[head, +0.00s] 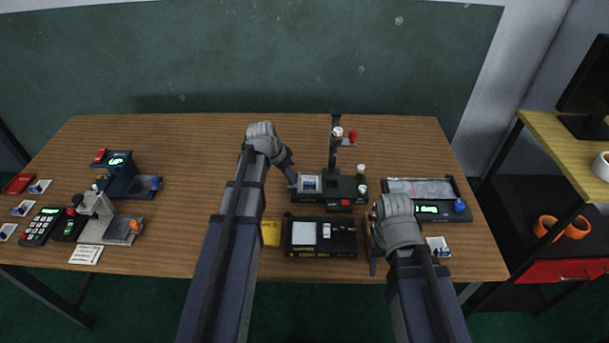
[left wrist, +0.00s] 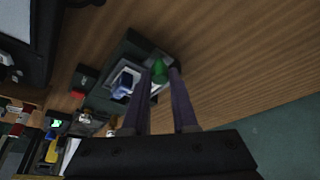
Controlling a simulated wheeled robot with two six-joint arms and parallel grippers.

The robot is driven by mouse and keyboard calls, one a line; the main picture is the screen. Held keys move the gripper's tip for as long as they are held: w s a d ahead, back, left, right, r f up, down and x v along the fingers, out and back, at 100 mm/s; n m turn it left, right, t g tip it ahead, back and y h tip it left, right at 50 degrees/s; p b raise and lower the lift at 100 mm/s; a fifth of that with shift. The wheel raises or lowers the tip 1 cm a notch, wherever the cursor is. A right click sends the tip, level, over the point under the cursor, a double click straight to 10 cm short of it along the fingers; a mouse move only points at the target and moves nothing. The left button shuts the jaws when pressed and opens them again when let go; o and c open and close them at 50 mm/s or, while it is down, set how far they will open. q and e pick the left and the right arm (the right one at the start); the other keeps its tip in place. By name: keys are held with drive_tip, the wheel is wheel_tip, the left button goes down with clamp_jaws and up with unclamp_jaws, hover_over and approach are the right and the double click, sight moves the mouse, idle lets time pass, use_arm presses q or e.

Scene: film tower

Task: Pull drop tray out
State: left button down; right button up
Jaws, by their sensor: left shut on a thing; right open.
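The dark film tower (head: 335,160) stands upright right of the table's middle. Its low base carries a small tray (head: 308,183) with a pale square and a blue mark at its left side. In the left wrist view the tray (left wrist: 128,82) has a green knob (left wrist: 160,72) at its edge. My left gripper (head: 291,178) reaches the tray's left end and is shut on the green knob; its fingers (left wrist: 160,78) stand on either side of it. My right gripper (head: 373,235) is open, low beside the black box, partly hidden by its own wrist.
A black box with a pale panel (head: 305,233) and a yellow card (head: 271,232) lie in front of the tower. A flat device with a green display (head: 428,189) is at right. Several small devices stand at left.

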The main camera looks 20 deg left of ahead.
use_arm(q)
drive_tip(key=shift+s+a, duration=0.1)
drive_tip(key=shift+a, duration=0.25)
use_arm(e)
drive_tip(key=shift+d, duration=0.1)
use_arm(q)
drive_tip(key=c, duration=0.7)
unclamp_jaws()
drive_tip(key=shift+a, duration=0.1)
drive_tip(key=shift+s+r+p, duration=0.25)
drive_tip(key=shift+r+p, duration=0.45)
use_arm(e)
drive_tip(key=shift+r, duration=0.7)
use_arm(q)
drive_tip(key=p+v, duration=0.5)
drive_tip(key=v, duration=0.1)
drive_tip(key=shift+s+a+r+p, duration=0.1)
drive_tip(key=shift+s+p, duration=0.05)
drive_tip(key=shift+p, duration=0.25)
use_arm(e)
wheel_tip(320, 180, up, 6)
drive_tip(key=shift+f, duration=0.1)
